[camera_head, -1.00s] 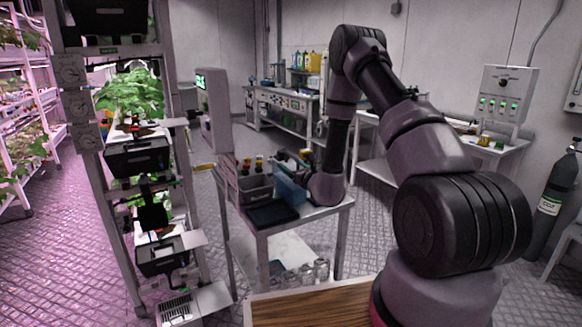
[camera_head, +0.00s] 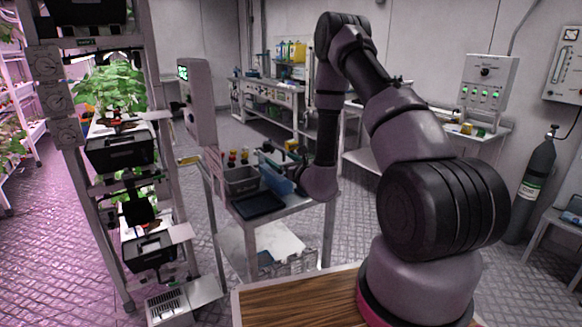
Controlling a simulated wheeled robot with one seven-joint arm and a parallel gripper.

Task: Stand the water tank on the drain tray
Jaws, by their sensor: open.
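A translucent blue tank (camera_head: 276,181) is on the small metal cart, between a grey bin and my wrist. It looks slightly tilted in the picture; its base is not clear enough to tell how it rests. A flat black tray (camera_head: 258,205) lies on the cart top in front of the tank and the grey bin, with nothing on it. It looks like the drain tray. My gripper (camera_head: 284,158) is open at the tank's upper edge, on its far side. Its fingers are small and partly hidden, so contact cannot be told.
The grey bin (camera_head: 240,181) and several coloured-capped bottles (camera_head: 239,156) stand close to the tank. The plant rack (camera_head: 70,180) rises left of the cart. A wooden top (camera_head: 295,303) is in front of me. A gas cylinder (camera_head: 531,188) stands at right.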

